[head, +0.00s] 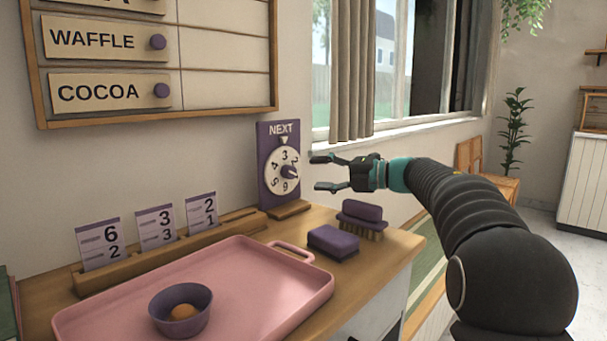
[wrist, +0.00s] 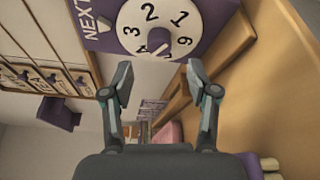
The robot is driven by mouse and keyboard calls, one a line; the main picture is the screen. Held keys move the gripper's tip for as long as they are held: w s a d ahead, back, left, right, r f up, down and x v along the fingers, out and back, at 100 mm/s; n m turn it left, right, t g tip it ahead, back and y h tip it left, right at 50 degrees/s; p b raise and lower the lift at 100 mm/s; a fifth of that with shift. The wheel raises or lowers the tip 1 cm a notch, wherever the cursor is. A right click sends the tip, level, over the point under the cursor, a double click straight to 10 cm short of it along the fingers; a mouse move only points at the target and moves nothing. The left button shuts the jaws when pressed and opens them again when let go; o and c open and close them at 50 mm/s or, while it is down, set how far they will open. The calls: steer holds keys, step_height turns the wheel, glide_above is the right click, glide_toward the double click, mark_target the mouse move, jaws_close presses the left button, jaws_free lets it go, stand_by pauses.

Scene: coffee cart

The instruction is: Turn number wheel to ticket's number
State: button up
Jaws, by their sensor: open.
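The number wheel (head: 280,171) is a white dial with black digits on a purple upright board marked NEXT. The 3 sits at the top under the small pointer (head: 284,141). In the wrist view the wheel (wrist: 150,25) is at the top, turned sideways, with the 3 nearest the pointer (wrist: 104,25). A purple knob (wrist: 158,46) sticks out of its face. My gripper (head: 320,174) is open and empty, apart from the wheel and facing it. In the wrist view its fingertips (wrist: 159,75) stand either side of the knob's line. Three tickets stand in a rack: 6 over 2 (head: 100,245), 3 over 3 (head: 157,228), 2 over 1 (head: 202,213).
The wooden rack (head: 160,259) runs along the wall. A pink tray (head: 250,300) with a purple bowl (head: 181,312) is in front. A purple sponge (head: 333,242) and a brush (head: 361,216) lie below my gripper. The air between gripper and wheel is clear.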

steer(key=v, duration=0.5)
steer(key=shift+r, duration=0.1)
